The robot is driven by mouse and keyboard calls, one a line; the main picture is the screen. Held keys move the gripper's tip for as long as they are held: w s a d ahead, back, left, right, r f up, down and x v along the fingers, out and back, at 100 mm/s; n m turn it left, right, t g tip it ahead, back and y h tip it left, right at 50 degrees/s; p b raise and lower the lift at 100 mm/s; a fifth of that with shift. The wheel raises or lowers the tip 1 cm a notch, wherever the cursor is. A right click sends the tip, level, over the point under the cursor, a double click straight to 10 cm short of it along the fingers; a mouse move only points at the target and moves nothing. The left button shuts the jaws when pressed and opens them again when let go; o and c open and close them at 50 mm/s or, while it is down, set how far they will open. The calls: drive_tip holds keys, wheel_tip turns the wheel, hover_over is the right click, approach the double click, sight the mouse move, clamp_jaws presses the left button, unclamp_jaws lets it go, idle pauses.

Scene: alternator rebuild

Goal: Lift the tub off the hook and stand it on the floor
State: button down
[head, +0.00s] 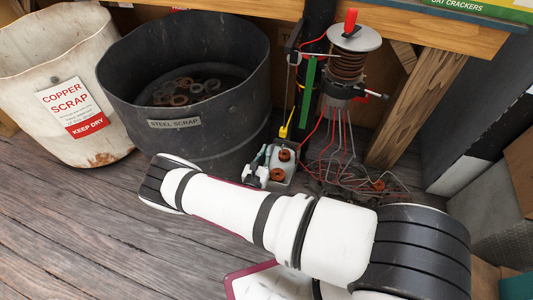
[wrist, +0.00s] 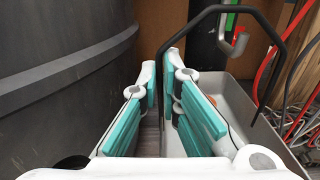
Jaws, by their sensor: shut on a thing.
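The small light-grey tub (head: 292,181) is beside the dark steel scrap bin in the head view, with rust-brown parts in it. The wrist view shows its grey wall (wrist: 236,92) and its arched black handle (wrist: 222,9). My gripper (head: 259,164) is at the tub's left side. In the wrist view its teal-padded fingers (wrist: 162,68) are close together, with the handle's left leg passing between their tips. A grey hook with a red tip (wrist: 238,42) shows inside the handle's arch. Whether they touch, and whether the tub's base meets the floor, I cannot tell.
The steel scrap bin (head: 225,140) stands close on the left, with the white copper scrap bin (head: 110,145) beyond it. Red and grey wires (head: 345,165) hang to the floor on the right, near a wooden leg (head: 415,105). Plank floor (head: 70,220) is clear at front left.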

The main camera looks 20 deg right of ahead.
drive_tip(key=shift+r+p, duration=0.45)
drive_tip(key=shift+r, duration=0.45)
drive_tip(key=shift+s+a, duration=0.2)
drive_tip(key=shift+s, duration=0.45)
drive_tip(key=s+a+r+p, duration=0.1)
drive_tip(key=s+a+p, duration=0.1)
drive_tip(key=s, duration=0.5)
drive_tip(key=s+a+r+p, duration=0.2)
drive_tip(key=s+p, duration=0.2)
drive_tip(key=s, duration=0.3)
drive_tip(key=shift+a+r, duration=0.15)
drive_tip(key=v, duration=0.6)
drive_tip(key=shift+r, duration=0.2)
drive_tip(key=shift+f, duration=0.1)
